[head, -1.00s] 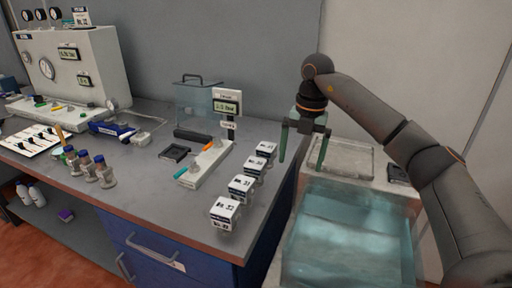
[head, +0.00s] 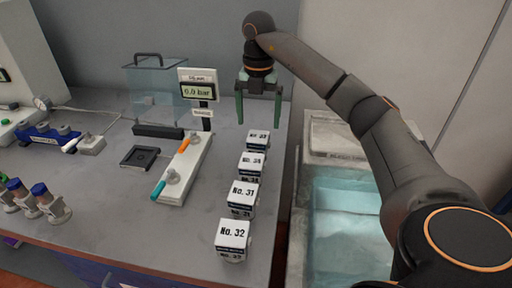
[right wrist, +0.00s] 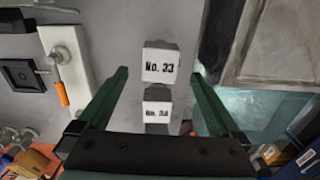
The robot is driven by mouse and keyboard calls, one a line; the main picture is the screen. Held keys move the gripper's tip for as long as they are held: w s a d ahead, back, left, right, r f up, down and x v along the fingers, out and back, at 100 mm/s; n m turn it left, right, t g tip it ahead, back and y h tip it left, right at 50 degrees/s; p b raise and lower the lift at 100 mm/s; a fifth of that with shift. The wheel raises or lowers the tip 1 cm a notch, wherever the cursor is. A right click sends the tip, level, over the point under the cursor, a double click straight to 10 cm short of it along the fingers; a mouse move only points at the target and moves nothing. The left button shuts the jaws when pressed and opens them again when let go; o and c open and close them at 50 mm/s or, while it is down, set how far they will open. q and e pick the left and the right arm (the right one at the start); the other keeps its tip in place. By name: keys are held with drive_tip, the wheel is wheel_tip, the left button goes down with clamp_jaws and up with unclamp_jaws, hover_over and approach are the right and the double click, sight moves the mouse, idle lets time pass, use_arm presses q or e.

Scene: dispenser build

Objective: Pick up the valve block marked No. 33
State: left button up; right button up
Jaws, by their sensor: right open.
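The valve block No. 33 (head: 258,138) is a white cube with black lettering, the farthest of a row of blocks along the bench's right side. It also shows in the right wrist view (right wrist: 160,65), upright and in line with the space between my fingers. My right gripper (head: 258,122) is open and empty, pointing down above the far end of the row; the fingers (right wrist: 160,74) do not appear to touch the block. My left gripper is not in view.
Other blocks stand close in front: one seemingly No. 34 (head: 250,165), No. 31 (head: 243,197) and No. 32 (head: 233,238). A valve strip (head: 188,165) and pressure display (head: 198,90) are left. A water tank (head: 345,225) stands right, across a gap.

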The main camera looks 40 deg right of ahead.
sight(258, 136)
wheel_tip(258, 136, down, 8)
drive_tip(key=shift+s+a+r, duration=0.1)
drive_tip(key=shift+s+a, duration=0.05)
idle(0.3)
clamp_jaws()
idle(0.8)
